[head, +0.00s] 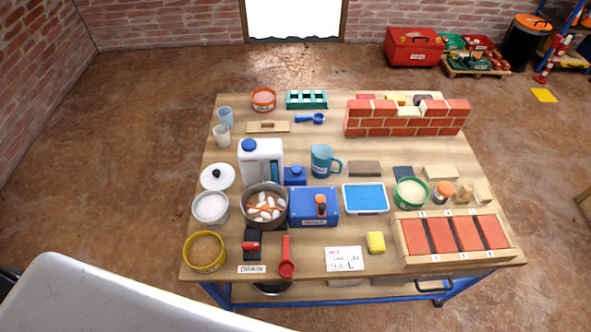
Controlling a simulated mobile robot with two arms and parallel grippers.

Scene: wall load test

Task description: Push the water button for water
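A white water canister (262,150) with a blue cap stands on the left half of the workbench. A small blue block with a raised round top (295,176), which may be the water button, sits against its right side. It looks uncovered, and I cannot read any label on it. A steel pot (264,221) with white and orange pieces in it stands just in front of the canister. Neither of my grippers shows in the head view.
A blue box (324,219) with an orange-black handle, a blue mug (321,158) and a blue-filled tray (366,211) stand nearby. A red-and-black switch (252,243) sits at the front. A small brick wall (407,118) is at the back right.

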